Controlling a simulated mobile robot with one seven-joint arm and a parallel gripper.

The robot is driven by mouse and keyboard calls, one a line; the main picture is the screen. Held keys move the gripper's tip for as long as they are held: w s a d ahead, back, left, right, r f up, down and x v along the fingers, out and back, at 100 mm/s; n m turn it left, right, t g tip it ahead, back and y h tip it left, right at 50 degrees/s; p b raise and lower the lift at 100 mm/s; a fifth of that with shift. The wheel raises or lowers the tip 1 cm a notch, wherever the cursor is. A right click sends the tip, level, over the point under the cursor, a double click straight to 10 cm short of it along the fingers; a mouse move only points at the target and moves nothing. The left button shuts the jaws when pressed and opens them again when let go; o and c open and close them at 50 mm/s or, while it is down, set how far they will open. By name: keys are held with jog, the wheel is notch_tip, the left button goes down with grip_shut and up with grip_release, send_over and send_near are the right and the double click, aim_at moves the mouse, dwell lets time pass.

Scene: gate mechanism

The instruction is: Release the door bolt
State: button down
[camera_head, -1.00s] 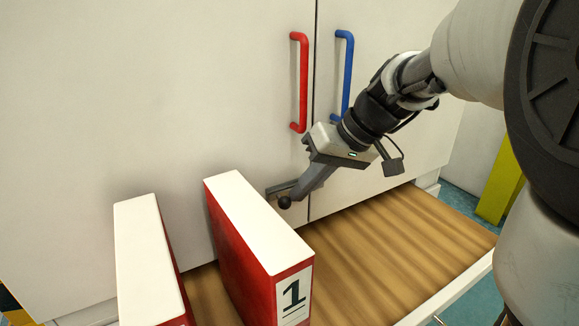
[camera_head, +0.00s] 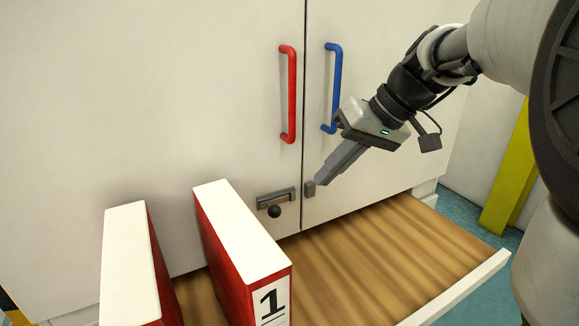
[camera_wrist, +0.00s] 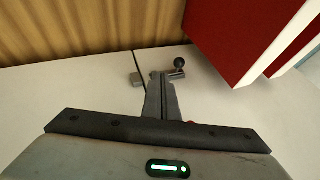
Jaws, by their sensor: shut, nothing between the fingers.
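The door bolt (camera_head: 276,199) is a grey bar with a dark round knob (camera_head: 274,211), low on the left door (camera_head: 200,110). Its right end stops short of the door seam, apart from a small grey catch (camera_head: 309,189) on the right door (camera_head: 400,70). My gripper (camera_head: 322,181) is shut and empty, right of the knob and close to the catch; contact with the catch cannot be told. In the wrist view, the fingertips (camera_wrist: 162,76) lie between the catch (camera_wrist: 137,79) and the bolt (camera_wrist: 177,73), hiding part of the door front.
A red handle (camera_head: 290,95) and a blue handle (camera_head: 333,90) stand on the doors. Below is a wood-bottomed drawer (camera_head: 370,240), pulled out. Two red-and-white binders, one marked 1 (camera_head: 245,240), stand at its left, near the bolt. The drawer's right part is clear.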

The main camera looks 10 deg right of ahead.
jog(key=shift+v, duration=1.95)
jog(key=c, duration=2.5)
grip_release()
jog(key=shift+d, duration=0.1)
